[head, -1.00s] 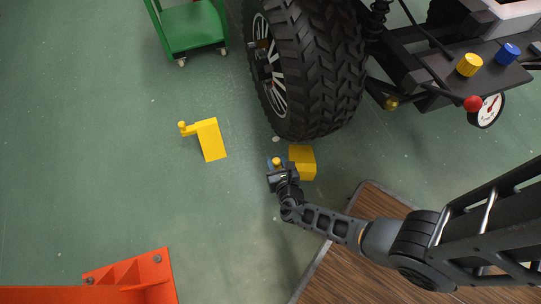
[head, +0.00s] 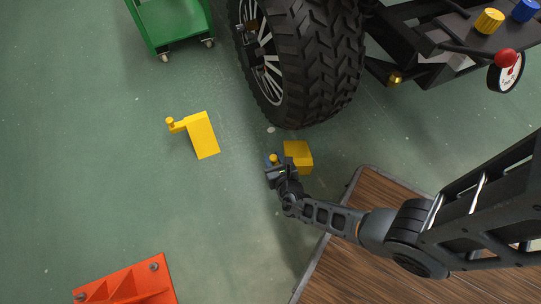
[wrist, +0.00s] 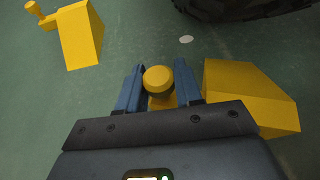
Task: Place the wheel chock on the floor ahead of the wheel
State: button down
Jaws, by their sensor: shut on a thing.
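A yellow wheel chock (head: 299,157) is near the front of the big black tire (head: 312,75), with a visible gap between them in the head view. My gripper (head: 275,164) is shut on the knob of this chock's handle; the knob (wrist: 158,79) shows between the two blue fingers in the wrist view, with the chock's body (wrist: 247,97) to the right. I cannot tell whether the chock touches the floor. A second yellow chock (head: 203,136) with a knobbed handle lies on the floor to the left, apart from my gripper.
A green cart (head: 174,22) stands at the top left. An orange bracket (head: 128,285) is at the bottom left. A wooden platform (head: 340,262) lies below my arm. The vehicle's frame with colored knobs (head: 488,21) is at the upper right. The green floor at left is open.

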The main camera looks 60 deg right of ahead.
jog(key=shift+r, duration=0.1)
jog(key=shift+w, duration=0.1)
jog(key=c, duration=0.8)
grip_release()
jog(key=shift+f, duration=0.2)
jog(key=shift+o, duration=0.2)
jog(key=shift+s+r, duration=0.2)
jog(key=shift+r, duration=0.05)
jog(key=p+v, duration=0.5)
jog(key=v, duration=0.6)
jog(key=shift+s+a, duration=0.25)
jog(key=shift+s, duration=0.05)
